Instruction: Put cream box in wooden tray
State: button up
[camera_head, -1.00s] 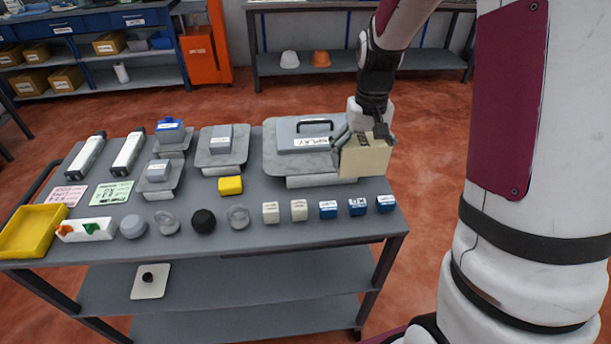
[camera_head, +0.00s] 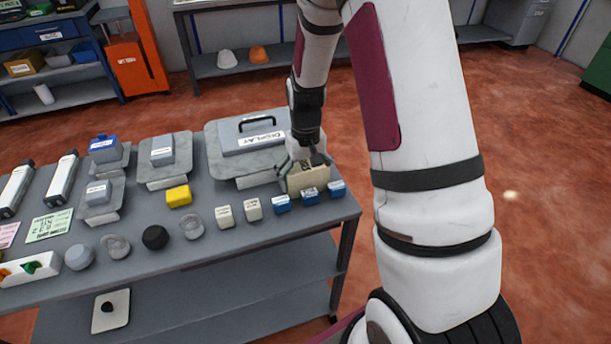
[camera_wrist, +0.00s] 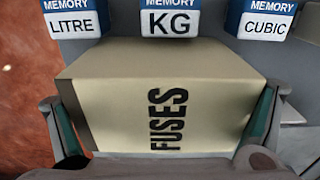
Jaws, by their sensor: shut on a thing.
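The cream box (camera_head: 309,180) is at the right end of the grey table, just behind the blue blocks. In the wrist view it fills the middle, marked "FUSES" (camera_wrist: 170,110). My gripper (camera_head: 305,168) is shut on the cream box, with one finger on each side of it in the wrist view (camera_wrist: 160,133). I cannot tell whether the box touches the tabletop. No wooden tray is in view.
Three blue "MEMORY" blocks (camera_head: 310,197) stand close by the box. Two white blocks (camera_head: 252,208), a yellow block (camera_head: 178,196) and a grey display case (camera_head: 225,165) are to the left. Red floor (camera_head: 540,150) lies right of the table.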

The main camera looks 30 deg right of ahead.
jog(key=shift+f, duration=0.15)
jog(key=o, duration=1.2)
